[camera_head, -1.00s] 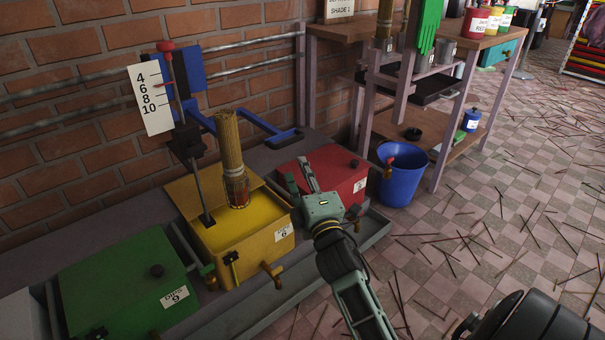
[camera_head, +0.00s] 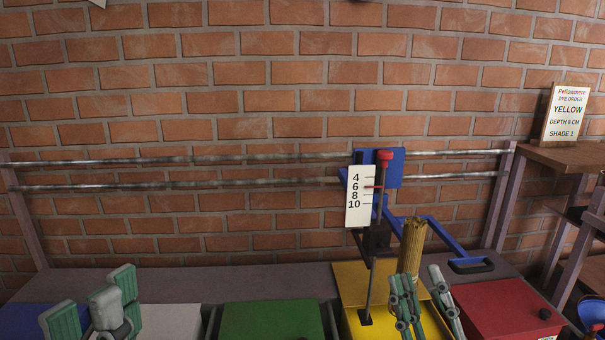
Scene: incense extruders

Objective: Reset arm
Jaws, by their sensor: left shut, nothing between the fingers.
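My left gripper (camera_head: 91,299) is at the bottom left, in front of the blue and white boxes, and holds nothing. My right gripper (camera_head: 424,296) is at the bottom right, in front of the yellow vat (camera_head: 357,284) and close to the red box. Its two fingers stand apart with nothing seen between them. Both wrists are cut off by the lower edge. A bundle of incense sticks (camera_head: 412,246) stands upright in the yellow vat, its lower end hidden behind my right gripper.
A rod with a depth scale (camera_head: 359,200) rises by the yellow vat. A green box (camera_head: 272,321), white box (camera_head: 172,319), blue box (camera_head: 22,320) and red box (camera_head: 500,309) line the bench. The order sign (camera_head: 566,115) stands on a shelf. Wall rails (camera_head: 250,185) run behind.

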